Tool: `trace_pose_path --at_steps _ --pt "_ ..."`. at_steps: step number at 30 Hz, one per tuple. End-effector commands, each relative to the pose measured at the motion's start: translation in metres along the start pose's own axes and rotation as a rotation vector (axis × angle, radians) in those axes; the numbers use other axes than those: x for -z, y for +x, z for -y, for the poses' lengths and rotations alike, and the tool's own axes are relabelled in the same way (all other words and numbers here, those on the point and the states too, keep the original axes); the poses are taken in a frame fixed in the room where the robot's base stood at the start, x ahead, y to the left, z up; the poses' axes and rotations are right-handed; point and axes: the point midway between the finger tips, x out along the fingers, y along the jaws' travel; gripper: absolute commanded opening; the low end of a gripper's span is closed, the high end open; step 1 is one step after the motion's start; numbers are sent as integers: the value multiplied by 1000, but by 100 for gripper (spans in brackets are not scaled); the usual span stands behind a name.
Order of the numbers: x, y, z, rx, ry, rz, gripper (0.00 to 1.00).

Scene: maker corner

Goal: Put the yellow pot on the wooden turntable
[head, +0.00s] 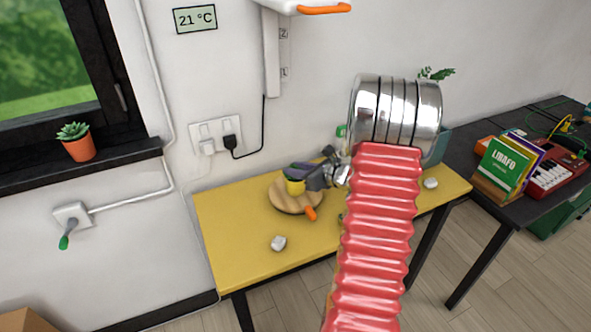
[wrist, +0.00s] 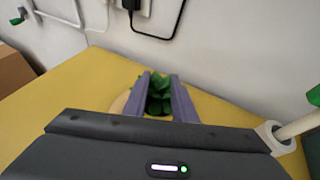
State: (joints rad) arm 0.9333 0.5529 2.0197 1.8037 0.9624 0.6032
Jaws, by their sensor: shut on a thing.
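The wooden turntable (head: 283,203) lies on the yellow table, with an orange handle (head: 310,213) at its front right. The small yellow pot (head: 295,187) is over the turntable's top in the head view; I cannot tell whether it touches the wood. My gripper (head: 298,172) reaches in from the right, its purple fingers shut on the pot. In the wrist view, a dark green plant (wrist: 159,97) shows between the fingers, and the pot's body is hidden. A pale edge of the turntable (wrist: 120,103) shows left of the fingers.
The yellow table (head: 235,232) has free room at its left. A small whitish lump (head: 278,243) lies in front of the turntable, and another (head: 430,183) lies at the right. A black charger cable (head: 262,130) hangs behind. My red arm hides the table's middle right.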

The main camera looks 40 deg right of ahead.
Motion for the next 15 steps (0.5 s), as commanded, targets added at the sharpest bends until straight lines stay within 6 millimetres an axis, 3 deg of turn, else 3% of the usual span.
trace_pose_path --at_steps 6,7,15 --pt "1 1 0 0 0 1 0" --pt "2 1 0 0 0 0 25" --pt "1 1 0 -1 0 0 43"
